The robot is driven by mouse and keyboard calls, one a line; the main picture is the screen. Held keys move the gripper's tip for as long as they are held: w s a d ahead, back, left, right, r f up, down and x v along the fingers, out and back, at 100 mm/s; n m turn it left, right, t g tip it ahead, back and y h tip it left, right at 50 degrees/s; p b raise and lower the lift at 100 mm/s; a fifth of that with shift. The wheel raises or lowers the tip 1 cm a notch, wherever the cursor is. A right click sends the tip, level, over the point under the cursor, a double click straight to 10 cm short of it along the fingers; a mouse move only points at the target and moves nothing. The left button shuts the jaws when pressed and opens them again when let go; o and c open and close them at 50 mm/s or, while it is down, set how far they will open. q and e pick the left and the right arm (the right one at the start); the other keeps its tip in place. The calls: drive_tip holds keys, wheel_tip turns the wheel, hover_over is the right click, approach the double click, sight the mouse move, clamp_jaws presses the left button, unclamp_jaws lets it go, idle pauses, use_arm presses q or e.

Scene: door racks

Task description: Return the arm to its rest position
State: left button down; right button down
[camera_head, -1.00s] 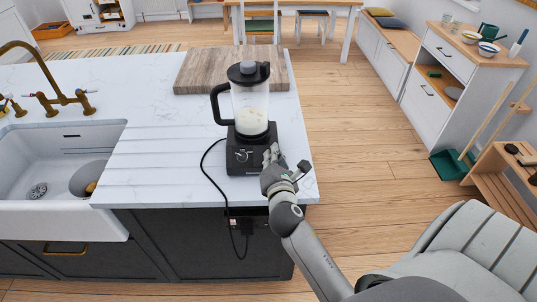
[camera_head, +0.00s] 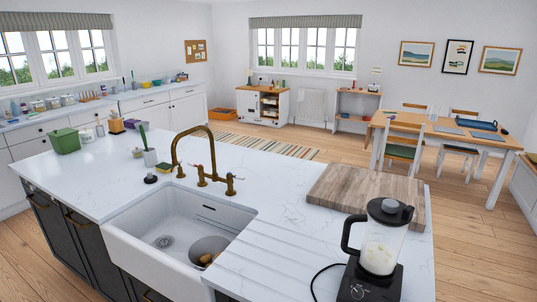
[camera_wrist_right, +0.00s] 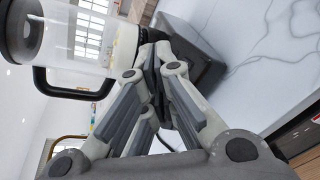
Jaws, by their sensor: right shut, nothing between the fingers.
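My right gripper (camera_wrist_right: 155,62) shows in the right wrist view. Its fingers are shut with nothing between them, and their tips are close to the dark base of the blender (camera_wrist_right: 195,62). I cannot tell whether they touch it. The blender's clear jar and black handle appear sideways at the left of that view. In the head view the blender (camera_head: 380,245) stands upright on the island counter at the bottom right, with white contents in its jar. Neither arm shows in the head view, and my left gripper is not in view.
The white counter (camera_head: 290,225) carries a wooden board (camera_head: 365,188) behind the blender. A sink (camera_head: 180,228) with a brass faucet (camera_head: 205,160) holds a grey bowl. A black cord runs from the blender. A dining table (camera_head: 450,135) stands behind at the right.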

drive_tip(key=s+a+f+m+g+y, duration=0.5)
drive_tip(key=s+m, duration=0.3)
drive_tip(key=s, duration=0.3)
drive_tip(key=s+a+f+m+g+y, duration=0.2)
drive_tip(key=s+a+f+m+g, duration=0.2)
drive_tip(key=s+a+m, duration=0.45)
drive_tip(key=s+d+f+g+b, duration=0.1)
drive_tip(key=s+f+b, duration=0.15)
drive_tip(key=f, duration=1.35)
drive_tip(key=s+f+g+b, duration=0.1)
drive_tip(key=s+f+b, duration=0.15)
drive_tip(key=f, duration=1.35)
drive_tip(key=s+d+f+g+b, duration=0.1)
drive_tip(key=s+d+f+b, duration=0.1)
drive_tip(key=s+f, duration=1.4)
drive_tip(key=shift+d+f, duration=0.55)
drive_tip(key=shift+f, duration=0.15)
drive_tip(key=shift+s, duration=0.15)
